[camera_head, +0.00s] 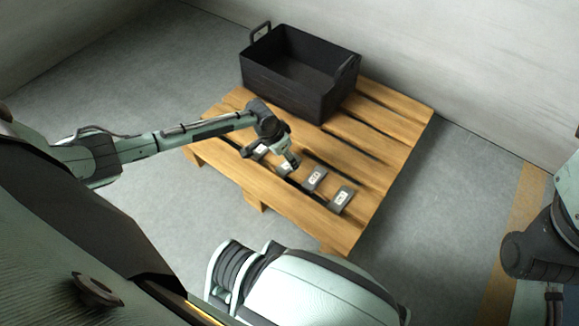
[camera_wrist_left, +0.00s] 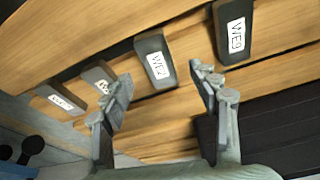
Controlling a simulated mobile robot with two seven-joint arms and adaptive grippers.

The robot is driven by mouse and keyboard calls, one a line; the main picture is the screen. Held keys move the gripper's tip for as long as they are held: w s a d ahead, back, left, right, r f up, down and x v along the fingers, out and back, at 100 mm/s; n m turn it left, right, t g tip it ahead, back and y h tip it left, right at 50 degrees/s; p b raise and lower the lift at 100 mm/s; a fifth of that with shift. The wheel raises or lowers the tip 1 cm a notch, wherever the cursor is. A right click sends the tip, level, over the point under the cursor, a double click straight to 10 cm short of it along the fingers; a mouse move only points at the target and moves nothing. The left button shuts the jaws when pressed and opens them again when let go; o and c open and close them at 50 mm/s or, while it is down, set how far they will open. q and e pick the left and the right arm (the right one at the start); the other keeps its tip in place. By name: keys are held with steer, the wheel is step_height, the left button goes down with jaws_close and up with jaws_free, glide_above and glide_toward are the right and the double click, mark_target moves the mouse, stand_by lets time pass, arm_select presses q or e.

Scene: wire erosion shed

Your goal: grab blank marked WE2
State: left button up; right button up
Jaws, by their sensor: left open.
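The blank marked WE2 (camera_wrist_left: 155,62) is a dark grey block with a white label, lying on the wooden pallet (camera_wrist_left: 185,20). My left gripper (camera_wrist_left: 160,95) is open and empty, with the blank just beyond its fingertips and roughly between them in the wrist view. In the head view the left gripper (camera_head: 291,162) hangs over the row and partly covers a blank (camera_head: 285,167), which seems to be WE2. My right gripper is not in view.
A similar blank (camera_wrist_left: 233,30), its label looking like WE3 or WE9, lies to the right in the wrist view. Two more (camera_wrist_left: 100,78) (camera_wrist_left: 60,99) lie to the left, labels unclear. An open black crate (camera_head: 300,85) stands at the pallet's back. Grey floor surrounds the pallet.

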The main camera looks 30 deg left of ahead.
mark_target(287, 165)
arm_select(q)
steer(key=b+x, duration=0.1)
steer(key=x, duration=0.2)
steer(key=shift+f, duration=0.3)
steer(key=shift+w+d+r, duration=0.1)
jaws_close()
